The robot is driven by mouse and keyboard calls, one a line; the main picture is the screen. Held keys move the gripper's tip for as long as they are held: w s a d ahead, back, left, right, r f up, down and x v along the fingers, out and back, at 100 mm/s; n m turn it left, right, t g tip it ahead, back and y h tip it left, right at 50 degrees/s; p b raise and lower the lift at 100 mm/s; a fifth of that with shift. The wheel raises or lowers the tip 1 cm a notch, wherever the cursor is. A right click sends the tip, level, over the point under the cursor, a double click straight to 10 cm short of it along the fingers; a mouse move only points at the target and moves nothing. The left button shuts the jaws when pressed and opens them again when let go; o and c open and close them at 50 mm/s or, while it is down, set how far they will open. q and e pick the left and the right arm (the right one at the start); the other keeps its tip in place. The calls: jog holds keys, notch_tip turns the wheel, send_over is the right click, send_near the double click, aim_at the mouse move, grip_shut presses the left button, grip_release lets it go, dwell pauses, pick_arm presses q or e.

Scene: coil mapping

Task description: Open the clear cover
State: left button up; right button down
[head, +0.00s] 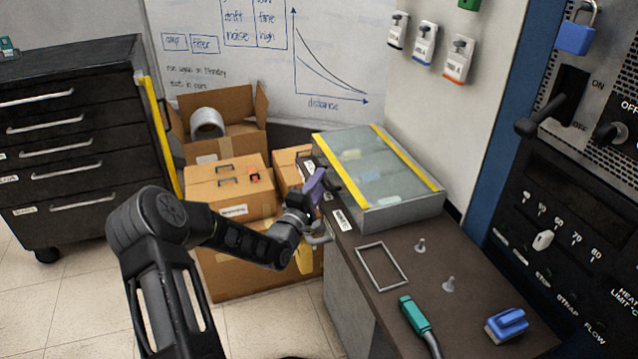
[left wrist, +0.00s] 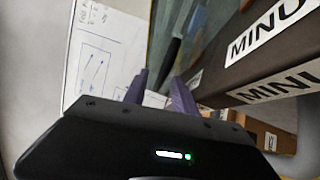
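The clear cover (head: 368,170) lies shut on a grey box on the bench, with yellow strips along two edges. Pale items show dimly through it. A dark bar-like handle (head: 347,182) stands at its left side. My left gripper (head: 318,186), with purple fingers, is at the box's left edge, just left of the handle. In the left wrist view the fingers (left wrist: 161,82) are apart, with a dark bar (left wrist: 171,58) beyond and between their tips. I cannot tell whether they touch it. My right gripper is not in view.
The bench top (head: 400,262) holds a thin metal frame (head: 381,266), two small pegs, a green-handled tool (head: 414,314) and a blue block (head: 507,323). Cardboard boxes (head: 226,182) stand left of the bench. A black control panel (head: 560,210) rises on the right.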

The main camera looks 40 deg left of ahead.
pick_arm(q)
jog(key=shift+c, duration=0.5)
grip_shut()
dwell(0.8)
